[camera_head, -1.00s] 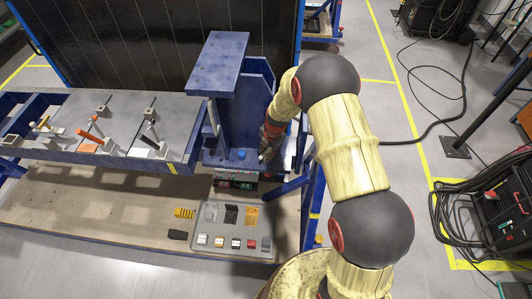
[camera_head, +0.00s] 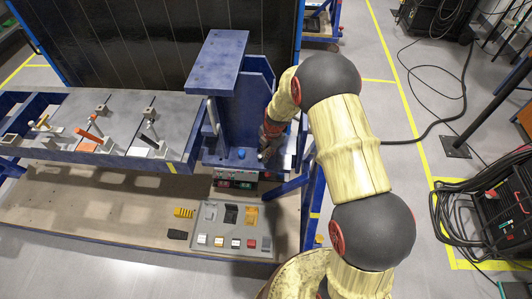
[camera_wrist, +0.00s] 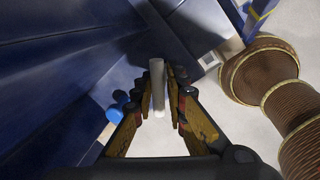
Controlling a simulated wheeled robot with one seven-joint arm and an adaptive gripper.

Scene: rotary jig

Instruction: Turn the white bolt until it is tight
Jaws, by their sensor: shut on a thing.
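The white bolt is a pale upright rod (camera_wrist: 157,84) in the middle of the wrist view, between my fingertips. My gripper (camera_wrist: 161,102) has its two brown and dark fingers closed in on the bolt from both sides. The bolt's lower end and its threads are hidden, so how deep it sits cannot be seen. In the head view my gripper (camera_head: 266,152) is small and points down beside the blue jig stand (camera_head: 230,120), at its right front corner. The bolt cannot be made out clearly there.
A blue knob (camera_wrist: 114,114) sits left of my fingers, also in the head view (camera_head: 241,154). The blue stand wall rises close to my gripper. A grey tray (camera_head: 219,249) of small parts lies below, and a grey bench with clamps (camera_head: 145,108) is at the left.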

